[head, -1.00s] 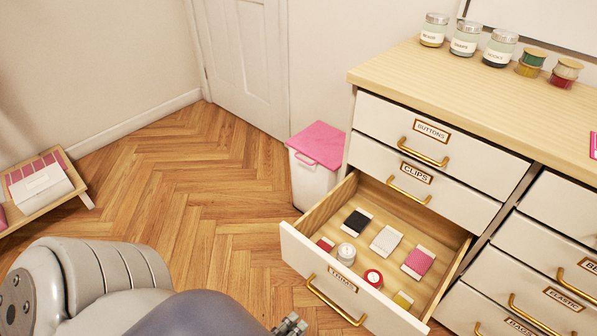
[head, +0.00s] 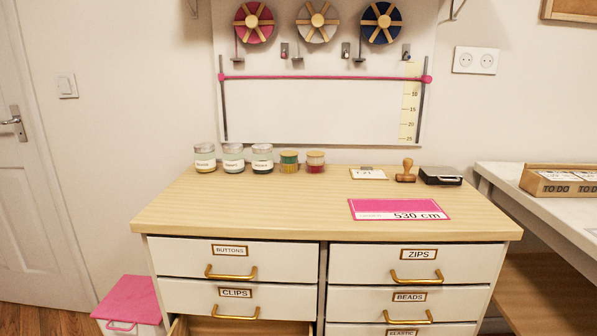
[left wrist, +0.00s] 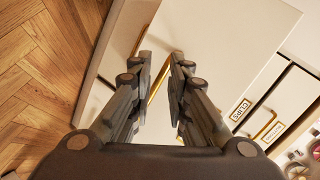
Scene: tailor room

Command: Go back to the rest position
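My left gripper (left wrist: 160,65) shows in the left wrist view. Its two fingers are apart with nothing held between them. A gold handle (left wrist: 158,80) on a white surface shows through the gap; I cannot tell how far it is from the fingers. Neither arm shows in the head view, and my right gripper is in no view.
Below the clips drawer (head: 236,297), an open drawer's wooden edge (head: 178,327) shows. A pink-lidded bin (head: 128,298) stands left.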

